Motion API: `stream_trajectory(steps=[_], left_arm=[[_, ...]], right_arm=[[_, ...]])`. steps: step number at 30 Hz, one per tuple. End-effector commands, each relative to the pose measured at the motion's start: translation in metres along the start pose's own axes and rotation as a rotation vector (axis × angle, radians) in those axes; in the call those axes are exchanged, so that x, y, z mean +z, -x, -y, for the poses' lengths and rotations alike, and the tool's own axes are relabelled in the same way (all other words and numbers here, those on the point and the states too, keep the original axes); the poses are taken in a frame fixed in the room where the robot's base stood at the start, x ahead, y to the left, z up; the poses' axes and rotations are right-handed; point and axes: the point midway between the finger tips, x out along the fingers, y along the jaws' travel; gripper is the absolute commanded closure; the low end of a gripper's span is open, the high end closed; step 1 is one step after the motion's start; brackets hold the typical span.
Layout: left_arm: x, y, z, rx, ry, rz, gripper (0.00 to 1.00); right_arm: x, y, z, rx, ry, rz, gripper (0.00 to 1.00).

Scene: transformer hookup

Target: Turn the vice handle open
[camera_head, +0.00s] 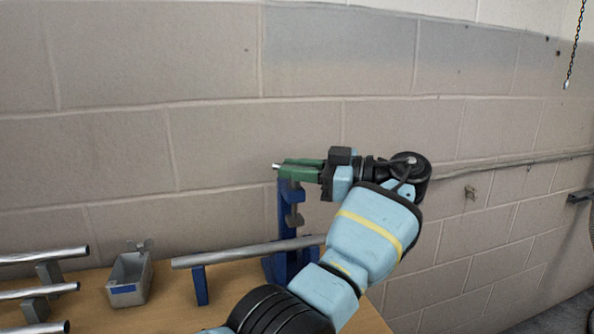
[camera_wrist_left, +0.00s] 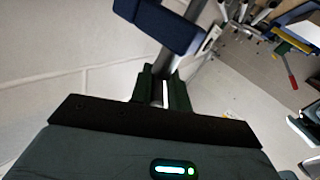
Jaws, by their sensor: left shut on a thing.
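The blue vice (camera_head: 284,212) stands upright on the bench, near the wall. Part of it also shows at the top of the left wrist view (camera_wrist_left: 160,22), with a grey metal rod beside it. My left gripper (camera_head: 299,168), with green fingers, is at the top of the vice. It is shut on the vice handle (camera_head: 276,166), whose bright metal tip sticks out to the left of the fingers. In the left wrist view the green fingers (camera_wrist_left: 161,88) close around a metal bar. My arm hides the right side of the vice. My right gripper is not in view.
A long metal pipe (camera_head: 225,255) runs level to the vice, with a blue support (camera_head: 201,286) under its left end. A small metal box (camera_head: 129,281) and several pipes (camera_head: 45,290) are on the wooden bench (camera_head: 172,304) at left. The block wall (camera_head: 220,140) is close behind.

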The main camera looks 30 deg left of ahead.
Motion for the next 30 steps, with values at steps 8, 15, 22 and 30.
stream_trajectory(steps=[8,15,22,30], left_arm=[[-0.005,-0.002,-0.003,0.007,0.009,-0.005,1.0],[-0.003,-0.002,-0.002,0.006,0.005,-0.004,0.67],[-0.005,-0.001,-0.002,0.005,0.004,-0.003,0.67],[-0.038,-0.002,-0.01,0.005,0.009,-0.005,0.67]], right_arm=[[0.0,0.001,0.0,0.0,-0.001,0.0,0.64],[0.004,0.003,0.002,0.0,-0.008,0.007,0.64],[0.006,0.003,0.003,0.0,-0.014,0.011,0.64],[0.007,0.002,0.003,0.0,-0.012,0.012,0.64]])
